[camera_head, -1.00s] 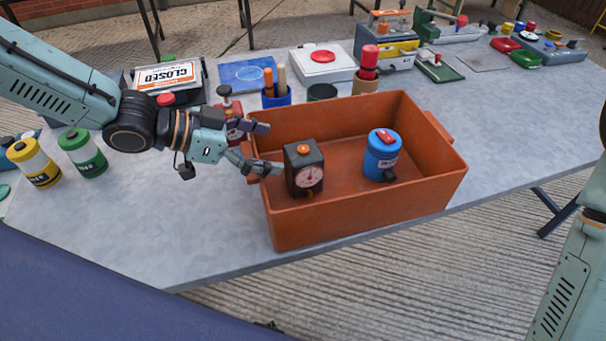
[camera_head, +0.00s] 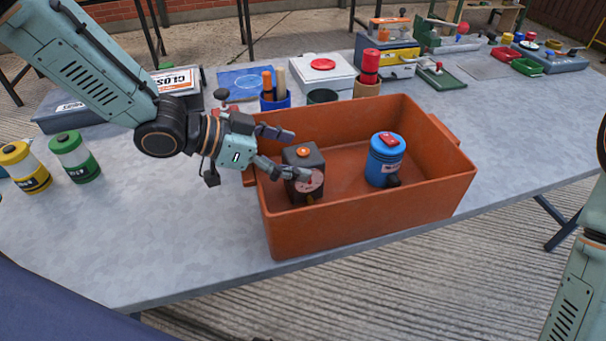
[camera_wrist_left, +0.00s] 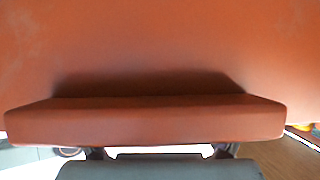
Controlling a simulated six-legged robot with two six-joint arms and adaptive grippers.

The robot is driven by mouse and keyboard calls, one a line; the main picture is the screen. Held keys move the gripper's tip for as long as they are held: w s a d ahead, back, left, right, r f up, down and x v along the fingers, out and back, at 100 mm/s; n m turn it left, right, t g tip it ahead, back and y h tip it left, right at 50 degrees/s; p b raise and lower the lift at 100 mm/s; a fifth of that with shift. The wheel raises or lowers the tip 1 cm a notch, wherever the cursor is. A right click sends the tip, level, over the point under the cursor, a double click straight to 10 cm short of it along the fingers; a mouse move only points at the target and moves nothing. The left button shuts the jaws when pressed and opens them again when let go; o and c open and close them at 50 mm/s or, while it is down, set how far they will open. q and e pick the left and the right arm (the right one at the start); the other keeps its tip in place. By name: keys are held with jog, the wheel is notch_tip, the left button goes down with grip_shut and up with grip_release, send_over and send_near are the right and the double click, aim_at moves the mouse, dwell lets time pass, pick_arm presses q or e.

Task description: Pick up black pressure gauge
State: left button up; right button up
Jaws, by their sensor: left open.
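The black pressure gauge (camera_head: 312,184) stands upright in the left part of the orange bin (camera_head: 365,222). It is a dark box with an orange knob on top and a round pale dial on its front. My left gripper (camera_head: 299,153) is open, reaching over the bin's left wall. One finger lies behind the gauge's top and the other crosses in front of its dial, partly hiding it. I cannot tell if either finger touches it. The left wrist view shows the bin's orange surface (camera_wrist_left: 160,50) and a ledge, and no gauge. My right gripper is out of view.
A blue canister (camera_head: 384,160) with a red top stands in the bin, right of the gauge. Yellow (camera_head: 25,168) and green (camera_head: 75,158) canisters stand at the table's left. Cups with tools and a red-and-white box (camera_head: 322,72) are behind the bin.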

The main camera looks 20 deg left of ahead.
pick_arm(q)
jog(key=shift+w, duration=0.1)
jog(key=shift+c, duration=0.4)
grip_shut()
dwell(0.4)
